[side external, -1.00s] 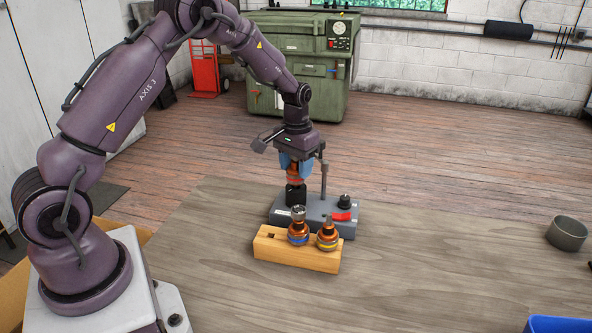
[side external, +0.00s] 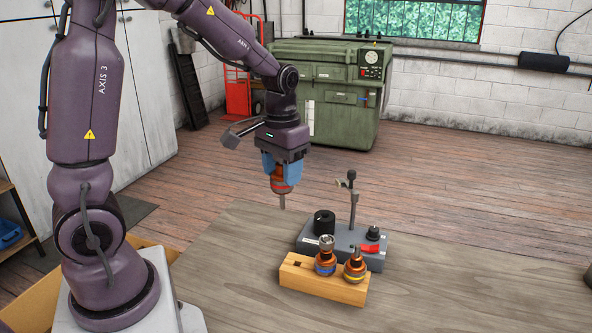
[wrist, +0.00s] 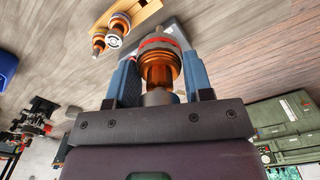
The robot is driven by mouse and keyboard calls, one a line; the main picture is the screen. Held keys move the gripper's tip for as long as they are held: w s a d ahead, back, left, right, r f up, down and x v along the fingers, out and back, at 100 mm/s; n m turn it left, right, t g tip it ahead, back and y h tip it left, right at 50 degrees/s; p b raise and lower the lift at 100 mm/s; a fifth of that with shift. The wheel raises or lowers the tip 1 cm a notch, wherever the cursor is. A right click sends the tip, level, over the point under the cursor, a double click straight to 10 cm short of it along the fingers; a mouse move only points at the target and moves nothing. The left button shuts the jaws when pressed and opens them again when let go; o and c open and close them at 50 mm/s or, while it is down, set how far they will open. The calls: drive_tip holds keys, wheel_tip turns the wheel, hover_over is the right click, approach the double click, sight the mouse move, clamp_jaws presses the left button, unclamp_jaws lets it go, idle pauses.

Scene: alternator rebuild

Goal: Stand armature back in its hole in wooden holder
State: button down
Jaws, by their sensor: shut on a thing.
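My gripper (side external: 282,172) is shut on an armature (side external: 282,184) with an orange body and a red band, its shaft pointing down. It hangs in the air, left of and above the grey fixture. The same armature shows between the blue fingers in the wrist view (wrist: 160,62). The wooden holder (side external: 322,285) lies on the table, to the right of and below my gripper. Its left square hole (side external: 298,264) is empty. An armature with a blue band (side external: 325,262) and one with a yellow band (side external: 355,267) stand in its other places.
A grey fixture (side external: 341,237) stands just behind the holder, with a black cylinder (side external: 324,222), an upright post (side external: 352,203), a black knob and a red part. The table (side external: 430,290) is clear to the right. A green machine (side external: 335,90) stands far behind.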

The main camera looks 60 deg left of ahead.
drive_tip(key=w+d+f+n, duration=0.1)
drive_tip(key=d+f, duration=0.2)
drive_tip(key=f, duration=0.8)
drive_tip(key=shift+w+f+n, duration=0.25)
drive_tip(key=shift+w+n, duration=0.15)
drive_tip(key=shift+f, duration=0.2)
idle(1.0)
drive_tip(key=shift+f, duration=0.35)
drive_tip(key=shift+f, duration=0.6)
drive_tip(key=shift+f, duration=0.35)
drive_tip(key=shift+f, duration=1.35)
idle(1.4)
drive_tip(key=shift+c, duration=2.2)
unclamp_jaws()
drive_tip(key=shift+d, duration=0.1)
